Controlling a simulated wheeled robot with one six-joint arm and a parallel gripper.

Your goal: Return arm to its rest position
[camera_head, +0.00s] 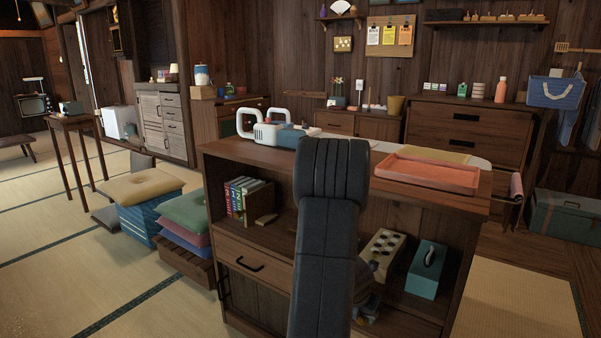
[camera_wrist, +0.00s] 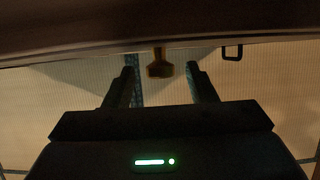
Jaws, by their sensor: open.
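My arm is a dark, ribbed column in the middle of the head view, in front of the wooden cabinet (camera_head: 240,295). It hides part of the cabinet front, and my gripper is mostly hidden behind it there. In the wrist view my gripper (camera_wrist: 161,67) shows two dark fingers spread apart, with nothing held between them. A small brownish knob-like shape shows beyond the gap between the fingers; I cannot tell what it is. A dark wooden edge (camera_wrist: 70,30) spans the top of the wrist view.
A coral tray (camera_head: 425,174) and a white-handled device (camera_head: 265,133) are on the cabinet top. The tatami (camera_head: 45,285) at lower left is clear.

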